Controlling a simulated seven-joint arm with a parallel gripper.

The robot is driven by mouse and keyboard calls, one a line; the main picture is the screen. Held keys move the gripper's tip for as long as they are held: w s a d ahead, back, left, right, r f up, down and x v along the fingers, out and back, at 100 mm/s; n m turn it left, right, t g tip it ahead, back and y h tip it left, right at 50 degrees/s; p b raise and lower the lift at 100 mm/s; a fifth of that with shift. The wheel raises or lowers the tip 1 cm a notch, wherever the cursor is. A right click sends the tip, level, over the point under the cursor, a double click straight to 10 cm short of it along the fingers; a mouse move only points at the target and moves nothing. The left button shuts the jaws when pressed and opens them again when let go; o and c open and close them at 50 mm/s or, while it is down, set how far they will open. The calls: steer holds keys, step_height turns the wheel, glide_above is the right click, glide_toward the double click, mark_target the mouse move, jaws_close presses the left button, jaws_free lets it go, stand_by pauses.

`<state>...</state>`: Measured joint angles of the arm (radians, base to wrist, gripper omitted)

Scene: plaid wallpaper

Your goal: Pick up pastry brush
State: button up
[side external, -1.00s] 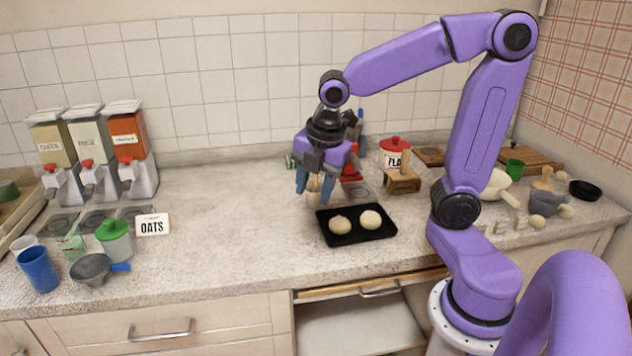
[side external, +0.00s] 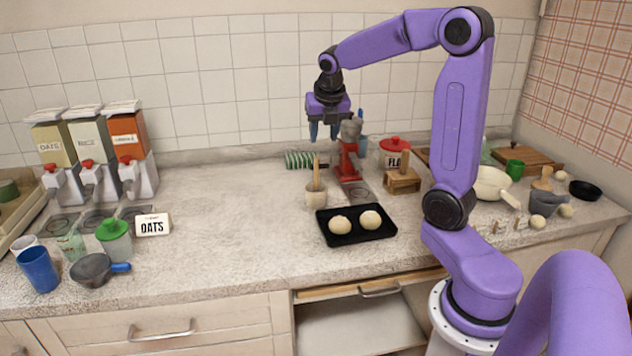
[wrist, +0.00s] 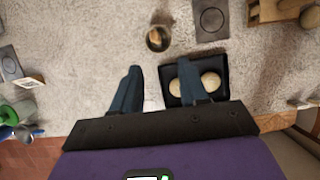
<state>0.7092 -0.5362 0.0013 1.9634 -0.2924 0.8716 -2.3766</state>
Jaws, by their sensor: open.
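A small beige cup (side external: 317,200) stands on the counter behind a black baking tray. An upright wooden-handled tool (side external: 316,175) stands in it and may be the pastry brush; its lower end is hidden in the cup. In the wrist view the cup (wrist: 158,39) shows from above with the tool's tan end (wrist: 154,38) inside. My gripper (side external: 325,134) is open and empty, raised well above the counter, above and behind the cup in the side view. In the wrist view my gripper (wrist: 159,68) has its blue fingers apart, with the cup beyond their tips.
The black tray (side external: 357,238) holds two dough balls. The counter left of the cup is clear up to the OATS card (side external: 152,225).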

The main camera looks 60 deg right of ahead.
mark_target(317, 162)
steer(key=shift+w+a+x, duration=0.1)
steer(key=shift+x, duration=2.3)
steer(key=shift+w+a+x, duration=0.1)
steer(key=shift+w+x, duration=0.05)
steer(key=shift+x, duration=2.2)
steer(key=shift+w+a+x, duration=0.1)
steer(key=shift+x, duration=2.3)
jaws_close()
